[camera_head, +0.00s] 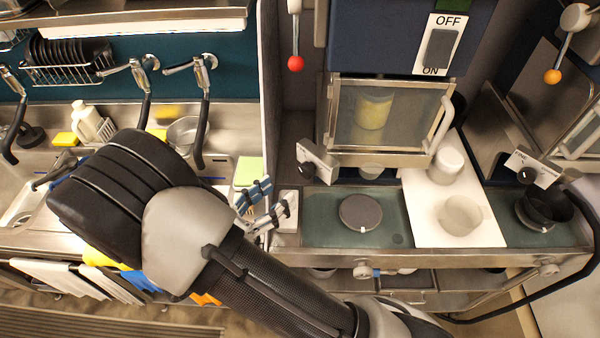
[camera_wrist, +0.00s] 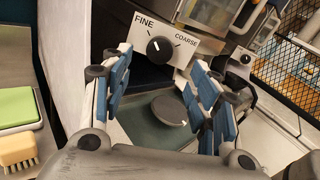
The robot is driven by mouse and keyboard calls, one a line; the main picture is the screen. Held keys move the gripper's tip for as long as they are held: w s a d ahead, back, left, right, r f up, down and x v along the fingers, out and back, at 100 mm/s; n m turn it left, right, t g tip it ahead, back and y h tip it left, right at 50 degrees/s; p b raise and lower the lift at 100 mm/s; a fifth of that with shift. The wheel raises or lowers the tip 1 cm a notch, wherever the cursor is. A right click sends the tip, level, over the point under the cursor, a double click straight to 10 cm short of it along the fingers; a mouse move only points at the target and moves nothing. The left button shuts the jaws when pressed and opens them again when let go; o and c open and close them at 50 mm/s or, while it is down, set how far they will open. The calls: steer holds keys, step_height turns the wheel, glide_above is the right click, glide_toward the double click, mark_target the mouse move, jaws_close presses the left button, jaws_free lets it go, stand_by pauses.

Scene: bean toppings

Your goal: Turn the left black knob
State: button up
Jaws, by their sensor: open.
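The left black knob (camera_head: 307,170) sits on a tilted white plate at the left end of the machine counter. In the wrist view the knob (camera_wrist: 159,49) faces me, with a white pointer line and the words FINE and COARSE on its plate. My gripper (camera_head: 276,203) is left of and nearer than the knob in the head view. In the wrist view my gripper (camera_wrist: 160,66) is open, its blue-padded fingers spread on either side of the knob's direction, apart from it and empty. A second black knob (camera_head: 526,175) is at the right.
A dark round lid-like disc (camera_head: 361,212) lies on the green mat (camera_head: 320,228) below the knob. A glass-doored box (camera_head: 385,115) hangs above. A grey partition (camera_head: 268,80) stands left of the knob. A white cup (camera_head: 446,165) and bowl (camera_head: 460,214) stand to the right.

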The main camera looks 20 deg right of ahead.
mark_target(303, 173)
steer(key=x, duration=0.8)
steer(key=shift+w+d, duration=0.2)
steer(key=shift+d, duration=0.15)
steer(key=shift+c, duration=0.5)
steer(key=c, duration=1)
